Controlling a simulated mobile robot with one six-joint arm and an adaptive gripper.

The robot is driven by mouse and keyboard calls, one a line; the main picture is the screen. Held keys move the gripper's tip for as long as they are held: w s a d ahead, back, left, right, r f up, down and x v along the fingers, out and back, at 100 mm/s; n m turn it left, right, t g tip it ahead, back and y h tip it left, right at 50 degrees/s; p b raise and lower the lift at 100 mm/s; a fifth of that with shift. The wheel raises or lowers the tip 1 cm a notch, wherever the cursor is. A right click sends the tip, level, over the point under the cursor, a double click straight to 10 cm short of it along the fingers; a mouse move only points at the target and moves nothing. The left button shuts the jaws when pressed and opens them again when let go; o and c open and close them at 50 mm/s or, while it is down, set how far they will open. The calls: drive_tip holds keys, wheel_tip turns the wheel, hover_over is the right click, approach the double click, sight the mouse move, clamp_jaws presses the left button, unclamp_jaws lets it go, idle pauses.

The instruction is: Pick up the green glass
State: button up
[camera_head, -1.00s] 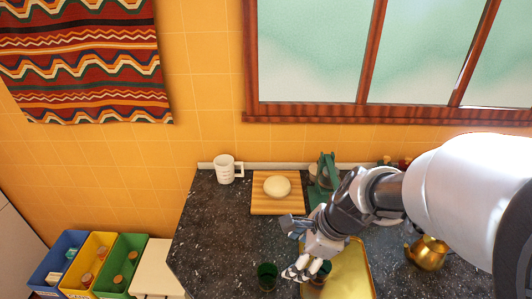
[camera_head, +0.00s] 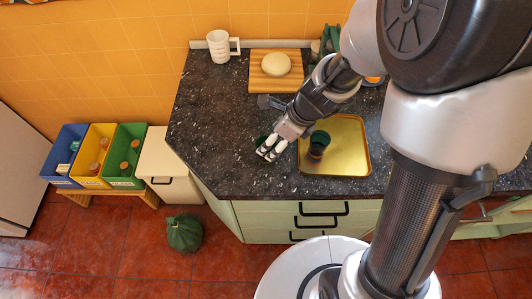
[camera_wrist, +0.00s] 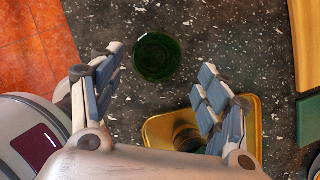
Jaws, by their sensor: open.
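The green glass (camera_wrist: 158,57) stands on the dark speckled counter. In the wrist view I look down into its round rim, beyond and between the fingertips of my gripper (camera_wrist: 160,64). The fingers are spread wide and empty, with the glass apart from both. In the head view, my gripper (camera_head: 270,149) is low over the counter, left of the gold tray, and hides most of the green glass (camera_head: 261,139); only a dark green bit shows behind the fingers. Whether the fingertips reach the height of the rim I cannot tell.
A dark cup (camera_head: 319,143) stands on the gold tray (camera_head: 348,160), close right of my gripper. A wooden board (camera_head: 290,80) with dough (camera_head: 276,64) and a white mug (camera_head: 219,46) stand at the back. The counter left of my gripper is clear.

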drive_tip(key=b+x, duration=0.1)
drive_tip(key=x, duration=0.1)
drive_tip(key=b+x, duration=0.1)
drive_tip(key=x, duration=0.1)
drive_tip(key=shift+s+a+f+b, duration=0.1)
drive_tip(key=shift+a+f+b, duration=0.05)
drive_tip(key=shift+a+b, duration=0.2)
drive_tip(key=shift+a+f, duration=0.2)
drive_tip(key=shift+f, duration=0.1)
drive_tip(key=shift+r, duration=0.1)
drive_tip(key=c, duration=1.2)
drive_tip(key=shift+r, duration=0.1)
